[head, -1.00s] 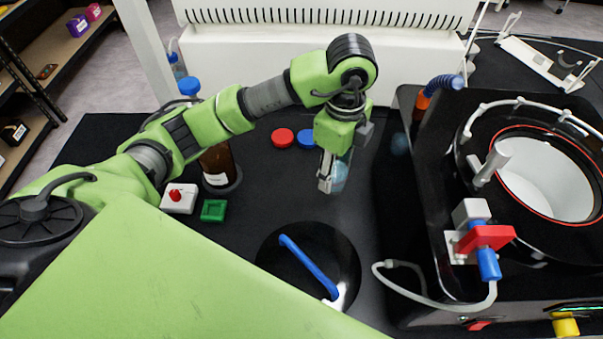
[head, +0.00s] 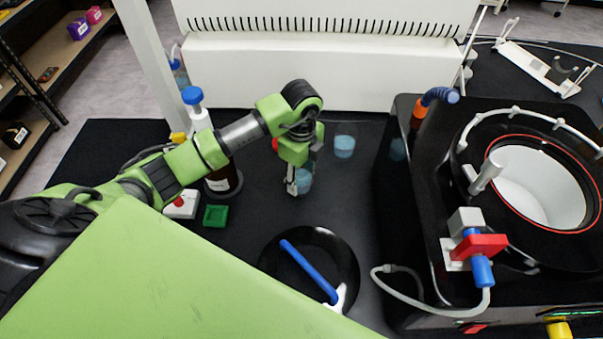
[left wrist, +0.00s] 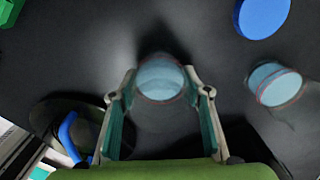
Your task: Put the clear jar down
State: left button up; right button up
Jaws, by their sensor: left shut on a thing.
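My left gripper (head: 296,187) is shut on a clear jar (head: 305,181) with pale blue contents, over the black bench mat. In the left wrist view the jar (left wrist: 160,78) sits between the two fingers (left wrist: 160,95). The jar looks upright and low over the mat, but I cannot tell whether its base touches. A second clear jar with blue contents (head: 344,147) stands behind and to the right; it also shows in the left wrist view (left wrist: 275,85). My right gripper is not in view.
A red cap (head: 275,145) is partly hidden by my arm. A brown bottle (head: 223,180) and a green block (head: 215,216) are at left. The freeze dryer (head: 430,240) stands right.

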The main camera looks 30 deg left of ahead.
pick_arm(q)
jog(key=o, duration=1.3)
jog(key=shift+f, duration=0.15)
notch_tip(320, 180, up, 11)
jog(key=shift+r+b, duration=0.2)
jog(key=shift+b, duration=0.7)
jog(key=shift+r, duration=0.5)
jog(key=shift+f, duration=0.1)
